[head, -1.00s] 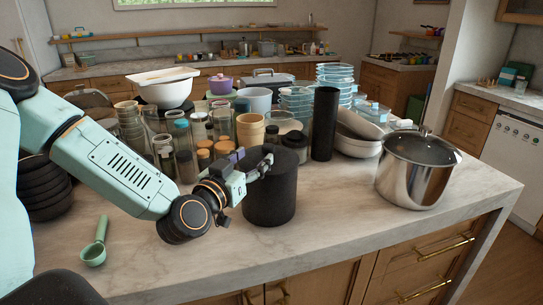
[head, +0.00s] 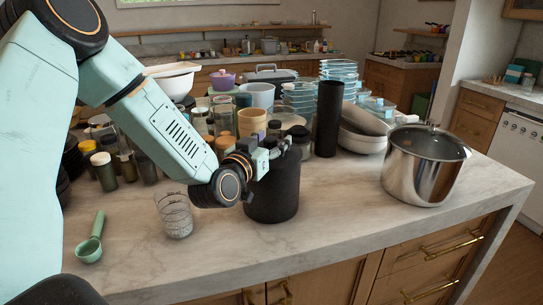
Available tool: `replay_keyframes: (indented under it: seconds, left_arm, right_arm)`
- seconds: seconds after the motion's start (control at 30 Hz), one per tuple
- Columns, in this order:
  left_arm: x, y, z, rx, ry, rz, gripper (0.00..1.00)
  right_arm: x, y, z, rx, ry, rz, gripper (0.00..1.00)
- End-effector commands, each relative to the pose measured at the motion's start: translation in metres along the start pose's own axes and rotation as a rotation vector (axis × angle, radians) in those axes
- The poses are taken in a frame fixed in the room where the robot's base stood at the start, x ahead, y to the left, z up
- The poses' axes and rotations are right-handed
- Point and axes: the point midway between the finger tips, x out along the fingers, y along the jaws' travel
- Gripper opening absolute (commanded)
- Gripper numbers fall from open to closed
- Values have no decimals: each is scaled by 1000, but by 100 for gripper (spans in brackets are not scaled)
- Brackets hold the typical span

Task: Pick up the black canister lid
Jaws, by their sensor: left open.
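A wide black canister (head: 272,198) stands upright near the front middle of the marble island. Its top is largely covered by my left gripper (head: 283,146), so I cannot make out the lid as a separate piece. My left arm comes in from the left. Its gripper is open at the canister's top, with the fingertips pointing right. I cannot tell whether the fingers touch the lid. My right gripper is not in view.
A tall black cylinder (head: 327,118) is behind the canister, with crowded jars and bowls. A steel pot (head: 424,168) stands right. The front marble is clear.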

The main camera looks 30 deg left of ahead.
Motion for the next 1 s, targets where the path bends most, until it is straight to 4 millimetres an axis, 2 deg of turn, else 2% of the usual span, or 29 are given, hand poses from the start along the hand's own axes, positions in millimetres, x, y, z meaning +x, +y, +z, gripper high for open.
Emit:
replay_keyframes:
  seconds: [0.3, 0.9, 1.0]
  left_arm:
    - [3, 0, 0, -1, 0, 0, 56]
    - [2, 0, 0, -1, 0, 0, 5]
    - [2, 0, 0, -1, 0, 0, 0]
  right_arm:
    - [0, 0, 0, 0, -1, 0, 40]
    - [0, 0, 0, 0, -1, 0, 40]
    - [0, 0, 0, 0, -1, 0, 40]
